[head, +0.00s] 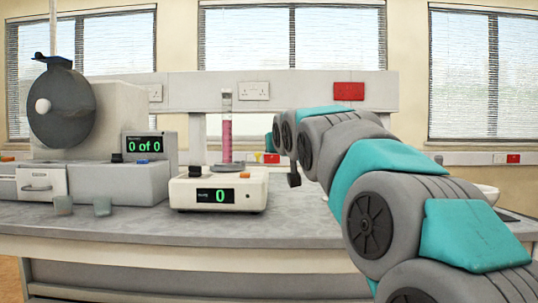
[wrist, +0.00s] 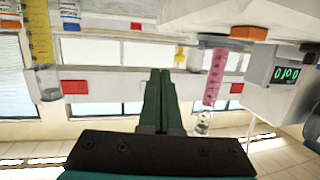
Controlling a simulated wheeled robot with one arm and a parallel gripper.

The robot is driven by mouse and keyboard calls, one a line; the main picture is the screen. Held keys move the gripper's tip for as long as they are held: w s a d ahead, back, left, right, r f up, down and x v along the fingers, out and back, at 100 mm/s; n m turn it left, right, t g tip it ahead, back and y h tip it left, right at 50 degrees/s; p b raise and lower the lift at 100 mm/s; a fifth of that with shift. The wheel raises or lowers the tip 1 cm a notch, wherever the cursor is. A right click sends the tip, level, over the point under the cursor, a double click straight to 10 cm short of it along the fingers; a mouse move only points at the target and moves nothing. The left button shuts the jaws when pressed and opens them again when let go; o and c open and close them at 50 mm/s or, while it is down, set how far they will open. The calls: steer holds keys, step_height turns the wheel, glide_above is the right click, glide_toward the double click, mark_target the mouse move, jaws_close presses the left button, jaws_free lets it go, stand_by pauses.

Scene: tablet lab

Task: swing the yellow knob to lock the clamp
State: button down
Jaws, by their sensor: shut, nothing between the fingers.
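A small yellow part (head: 258,157), perhaps the knob, shows behind the white instrument in the head view. In the wrist view, which is upside down, a yellow knob-like piece (wrist: 180,54) appears beyond my fingertips and a little to their right, apart from them. My gripper (wrist: 161,72) is shut and empty, its green fingers together. In the head view my arm hides most of the gripper. I cannot make out the clamp or whether it is locked.
A clear tube of pink contents (head: 227,128) stands by the white instrument (head: 246,190) reading 0. The wrist view also shows a yellow-filled cylinder (wrist: 38,38). At left are a round dark disc (head: 62,108) and two small cups (head: 63,205).

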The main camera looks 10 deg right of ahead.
steer(key=s+d+r, duration=0.1)
steer(key=s+d, duration=0.2)
steer(key=s, duration=0.4)
steer(key=shift+s+d+r, duration=0.2)
steer(key=shift+s+r, duration=0.1)
